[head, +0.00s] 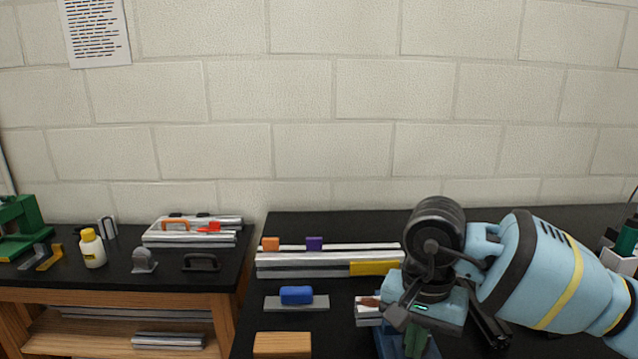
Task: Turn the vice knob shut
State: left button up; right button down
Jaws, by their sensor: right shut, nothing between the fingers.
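A blue block-like body, which looks like the vice (388,344), stands on the right bench at the bottom edge of the head view. My right gripper (416,328) is over it, pointing down, with its fingers shut and nothing held. The gripper and wrist cover much of the vice. I cannot make out the vice knob or its jaws, nor whether the fingers touch anything. My left gripper is out of view.
Silver extrusions (310,268) lie behind, by a yellow piece (374,268). The left bench holds a white bottle (93,250) and a green machine (20,225).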

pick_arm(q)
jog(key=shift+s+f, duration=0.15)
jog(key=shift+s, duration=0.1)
pick_arm(e)
jog(key=shift+w+d+r, duration=0.15)
jog(key=shift+w+d, duration=0.05)
jog(key=shift+w, duration=0.15)
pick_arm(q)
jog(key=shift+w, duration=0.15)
pick_arm(e)
jog(key=shift+w+r, duration=0.1)
dwell(0.5)
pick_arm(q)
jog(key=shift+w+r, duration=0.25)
pick_arm(e)
jog(key=shift+s+a, duration=0.25)
jog(key=shift+a, duration=0.05)
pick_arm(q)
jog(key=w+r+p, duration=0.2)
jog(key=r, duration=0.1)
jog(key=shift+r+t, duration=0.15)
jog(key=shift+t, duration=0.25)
pick_arm(e)
notch_tip(320, 180, up, 6)
jog(key=shift+s+f, duration=0.1)
jog(key=shift+f, duration=0.15)
pick_arm(q)
jog(key=shift+p, duration=0.3)
